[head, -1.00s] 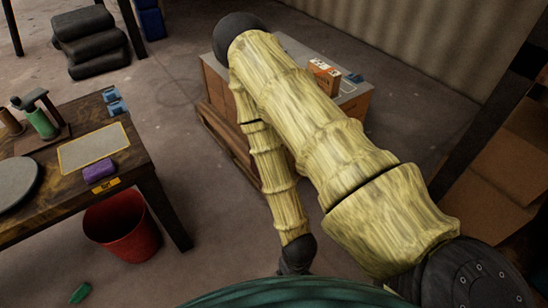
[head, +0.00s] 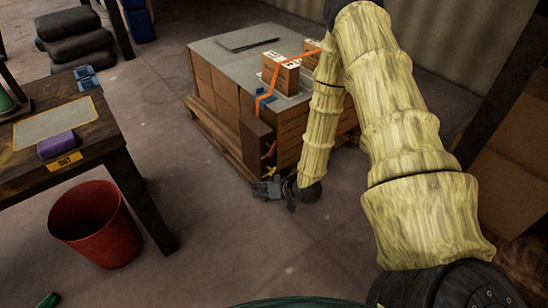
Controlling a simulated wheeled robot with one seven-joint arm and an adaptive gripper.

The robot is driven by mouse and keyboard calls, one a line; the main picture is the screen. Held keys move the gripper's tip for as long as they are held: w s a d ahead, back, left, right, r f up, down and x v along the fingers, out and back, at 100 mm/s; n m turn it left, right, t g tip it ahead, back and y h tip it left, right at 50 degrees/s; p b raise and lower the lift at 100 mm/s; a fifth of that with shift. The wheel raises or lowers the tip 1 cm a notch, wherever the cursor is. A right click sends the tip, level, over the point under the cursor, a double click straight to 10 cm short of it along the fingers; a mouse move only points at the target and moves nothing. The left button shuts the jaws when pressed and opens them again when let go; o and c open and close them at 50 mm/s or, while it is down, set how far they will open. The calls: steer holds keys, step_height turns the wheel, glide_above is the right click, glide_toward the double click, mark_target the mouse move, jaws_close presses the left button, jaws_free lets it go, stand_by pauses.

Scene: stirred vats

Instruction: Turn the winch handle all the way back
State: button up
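A dark brown plate (head: 257,140) stands at the near corner of the carton stack, with an orange strap (head: 262,100) running down to it. A small red part (head: 269,151) and a small yellow part (head: 271,171) show at the plate's right edge. They may belong to the winch and its handle, but they are too small to tell. My gripper (head: 266,189) is low, just below these parts and near the floor by the pallet. I cannot tell whether it touches anything or how its fingers stand.
The carton stack (head: 206,80) sits on a wooden pallet (head: 215,143), with a small carton (head: 281,73) on top. A workbench (head: 85,150) with a purple block (head: 56,145) is at left, beside a red bin (head: 95,224). The floor between bench and pallet is clear.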

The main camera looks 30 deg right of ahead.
steer(key=w+d+f+t+b, duration=0.2)
steer(key=w+d+t+b, duration=0.2)
steer(key=w+d+b, duration=0.45)
steer(key=t+y+b, duration=0.2)
steer(key=t+b, duration=0.2)
steer(key=b, duration=0.6)
glide_toward(274, 146)
steer(key=shift+d+f+b+x, duration=0.15)
steer(key=shift+b+x, duration=0.75)
steer(key=shift+x, duration=0.85)
steer(key=shift+f+b+x, duration=0.15)
steer(key=shift+b+x, duration=0.75)
steer(key=shift+x, duration=0.8)
steer(key=shift+d+f+b+x, duration=0.15)
steer(key=shift+b+x, duration=0.75)
steer(key=shift+x, duration=0.85)
steer(key=shift+w, duration=0.1)
jaws_close()
